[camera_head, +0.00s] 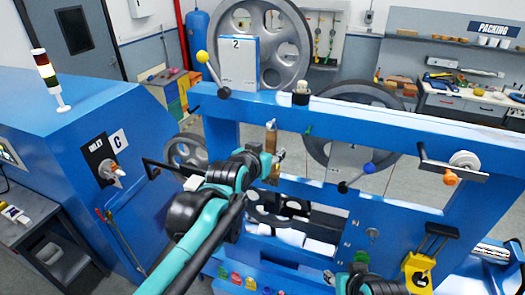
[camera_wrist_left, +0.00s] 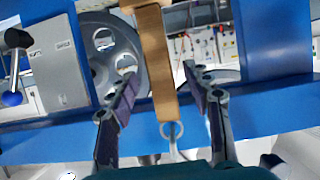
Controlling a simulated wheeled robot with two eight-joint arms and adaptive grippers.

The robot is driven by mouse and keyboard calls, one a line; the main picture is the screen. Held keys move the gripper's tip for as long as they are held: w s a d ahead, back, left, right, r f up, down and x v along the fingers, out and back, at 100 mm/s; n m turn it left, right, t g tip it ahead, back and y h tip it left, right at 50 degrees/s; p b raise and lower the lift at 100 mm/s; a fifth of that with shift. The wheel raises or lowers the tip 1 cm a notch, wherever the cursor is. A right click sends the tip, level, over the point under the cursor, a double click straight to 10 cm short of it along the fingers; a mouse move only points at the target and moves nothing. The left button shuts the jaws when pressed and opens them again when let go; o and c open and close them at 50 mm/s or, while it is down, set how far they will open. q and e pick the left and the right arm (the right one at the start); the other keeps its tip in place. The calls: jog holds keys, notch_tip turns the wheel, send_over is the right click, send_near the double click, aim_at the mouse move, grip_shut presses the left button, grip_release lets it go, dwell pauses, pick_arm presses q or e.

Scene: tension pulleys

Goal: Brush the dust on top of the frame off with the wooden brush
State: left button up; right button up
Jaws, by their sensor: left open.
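The wooden brush (camera_head: 270,137) hangs upright on the front of the blue frame (camera_head: 388,122), below its top beam. My left gripper (camera_head: 276,160) is at the brush. In the left wrist view the brush's tan handle (camera_wrist_left: 162,70) runs between the two spread fingers of my left gripper (camera_wrist_left: 160,78), with gaps on both sides. A metal ring (camera_wrist_left: 172,130) shows at one end of the handle. Pale patches show along the frame's top edge, but I cannot tell dust from glare.
A lever with a yellow knob (camera_head: 202,57) and one with a blue knob (camera_head: 369,168) stick out from the frame. A crank with an orange knob (camera_head: 451,179) is at right. Large grey wheels (camera_head: 296,50) stand behind. A blue cabinet (camera_head: 95,95) is at left.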

pick_arm(q)
jog(key=shift+x, duration=1.1)
jog(key=shift+w+d+f, duration=0.1)
jog(key=shift+w+f, duration=0.05)
jog(key=shift+w, duration=0.1)
grip_shut()
jog(key=shift+r+p, duration=0.45)
jog(key=shift+s, duration=0.2)
jog(key=shift+s+a, duration=0.2)
jog(key=shift+s, duration=0.2)
